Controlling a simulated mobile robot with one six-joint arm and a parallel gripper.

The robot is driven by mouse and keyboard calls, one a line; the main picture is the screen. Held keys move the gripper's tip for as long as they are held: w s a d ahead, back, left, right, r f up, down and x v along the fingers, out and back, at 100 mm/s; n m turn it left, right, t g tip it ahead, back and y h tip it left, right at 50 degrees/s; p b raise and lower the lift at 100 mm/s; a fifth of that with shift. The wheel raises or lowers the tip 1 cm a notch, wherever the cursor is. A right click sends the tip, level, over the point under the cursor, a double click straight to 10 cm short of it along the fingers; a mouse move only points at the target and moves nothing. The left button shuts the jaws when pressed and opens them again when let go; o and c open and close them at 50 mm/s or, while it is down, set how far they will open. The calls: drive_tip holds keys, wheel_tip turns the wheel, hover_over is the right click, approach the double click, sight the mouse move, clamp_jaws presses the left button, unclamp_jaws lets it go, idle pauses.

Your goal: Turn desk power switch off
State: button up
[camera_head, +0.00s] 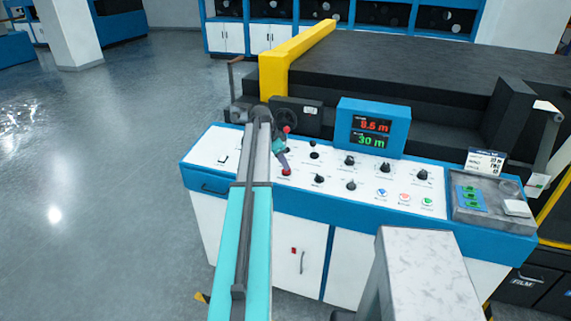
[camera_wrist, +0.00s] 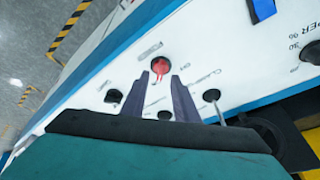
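The desk is a white panel with blue edges (camera_head: 225,143). A red switch knob (camera_head: 286,172) sits on the panel, left of the rows of black knobs; it also shows in the wrist view (camera_wrist: 160,65), with small lettering around it. I take it for the power switch; its setting is not readable. My gripper (camera_head: 284,164) points down at the red knob. In the wrist view my gripper (camera_wrist: 160,78) has its two dark fingers apart, with the red knob between and just beyond the tips. I cannot tell whether they touch it. Nothing is held.
Black knobs (camera_head: 350,160) and blue, red and green buttons (camera_head: 405,197) lie right of the red knob. A blue display box (camera_head: 372,127) stands behind them. A grey tray (camera_head: 490,210) is at the right end. A yellow post (camera_head: 273,80) rises behind the desk.

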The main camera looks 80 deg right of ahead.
drive_tip(key=shift+p+x, duration=0.45)
drive_tip(key=shift+x, duration=1.2)
drive_tip(key=shift+c, duration=0.2)
clamp_jaws()
drive_tip(key=shift+s+d, duration=0.15)
